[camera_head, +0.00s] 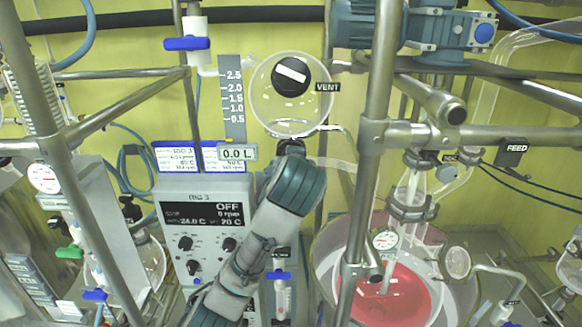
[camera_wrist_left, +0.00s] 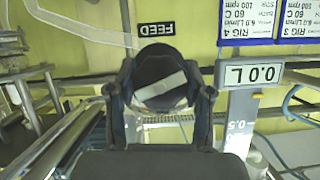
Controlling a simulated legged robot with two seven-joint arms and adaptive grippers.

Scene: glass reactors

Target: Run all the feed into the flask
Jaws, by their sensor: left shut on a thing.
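A round clear glass feed vessel (camera_head: 289,112) hangs in the middle of the head view, with a black VENT knob (camera_head: 291,76) bearing a white bar. It looks empty, and the level readout (camera_head: 237,153) beside it shows 0.0 L. My left gripper (camera_head: 290,147) is just below the vessel. In the wrist view its fingers close around a black round knob (camera_wrist_left: 160,66) with a slightly slanted white bar, beside a FEED label (camera_wrist_left: 155,29). In the head view the gripper hides this knob. The glass flask (camera_head: 404,300) at lower right holds red liquid. My right gripper is out of view.
A rig control box (camera_head: 200,213) reading OFF stands left of my arm. Metal frame posts (camera_head: 372,130) and rails stand between the vessel and the flask. A motor (camera_head: 420,28) is at upper right. Blue-handled valves (camera_head: 187,43) and hoses are at the left.

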